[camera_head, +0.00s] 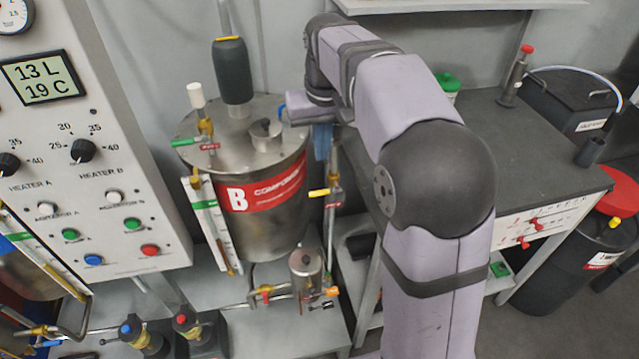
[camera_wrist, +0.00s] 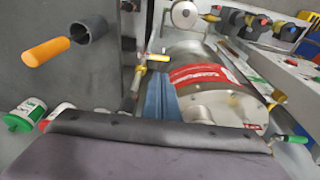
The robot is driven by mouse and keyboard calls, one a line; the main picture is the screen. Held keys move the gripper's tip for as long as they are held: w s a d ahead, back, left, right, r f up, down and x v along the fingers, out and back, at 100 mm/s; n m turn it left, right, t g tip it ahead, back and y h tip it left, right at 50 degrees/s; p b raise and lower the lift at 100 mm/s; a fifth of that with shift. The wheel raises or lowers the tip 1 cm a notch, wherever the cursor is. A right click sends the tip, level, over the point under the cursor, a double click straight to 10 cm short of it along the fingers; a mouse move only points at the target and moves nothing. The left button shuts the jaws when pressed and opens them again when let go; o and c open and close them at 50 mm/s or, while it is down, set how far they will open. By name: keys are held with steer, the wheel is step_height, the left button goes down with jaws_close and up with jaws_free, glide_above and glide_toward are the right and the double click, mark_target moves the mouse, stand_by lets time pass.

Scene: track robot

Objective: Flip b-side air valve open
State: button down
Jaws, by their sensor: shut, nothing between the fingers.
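The tank marked B (camera_head: 255,215) stands in the middle of the head view; in the wrist view it lies right of the fingers (camera_wrist: 235,108). My gripper (camera_head: 323,152) points down at the tank's right side, its blue fingers shut and empty; it also shows in the wrist view (camera_wrist: 154,78). A yellow valve handle (camera_head: 319,192) sits on the pipe below the fingertips, apart from them; it shows just past the tips in the wrist view (camera_wrist: 157,57). A small blue handle (camera_head: 282,110) shows at the lid, beside my wrist. No readable label shows which is the air valve.
Green (camera_head: 183,141) and red (camera_head: 209,146) handles sit at the lid's left. The control panel (camera_head: 95,180) is left; a dark bench (camera_head: 480,150) is right. An orange handle (camera_wrist: 47,51) shows in the wrist view.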

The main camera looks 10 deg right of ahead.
mark_target(314, 195)
steer(key=w+f, duration=0.1)
steer(key=f, duration=0.3)
steer(key=f+p, duration=0.1)
steer(key=f, duration=0.4)
steer(key=w+f, duration=0.1)
steer(key=f, duration=0.3)
steer(key=shift+w+d+f, duration=0.15)
steer(key=shift+w+f, duration=0.2)
steer(key=shift+f, duration=0.05)
steer(key=shift+h, duration=0.3)
steer(key=shift+a+f+h, duration=0.2)
steer(key=shift+a+h, duration=0.05)
steer(key=shift+h, duration=0.35)
steer(key=shift+a+f+h, duration=0.2)
steer(key=shift+h, duration=0.4)
steer(key=shift+a+f+b, duration=0.15)
steer(key=shift+f+b, duration=0.2)
steer(key=shift+f, duration=0.35)
steer(key=shift+a+f+b, duration=0.15)
steer(key=shift+f+b, duration=0.15)
steer(key=shift+f, duration=0.35)
steer(key=shift+h, duration=0.7)
steer(key=b+x, duration=0.3)
steer(key=s+b+x, duration=0.1)
steer(key=b+x, duration=0.1)
steer(key=shift+w+a+f, duration=0.1)
steer(key=shift+f, duration=0.15)
steer(key=shift+r, duration=0.1)
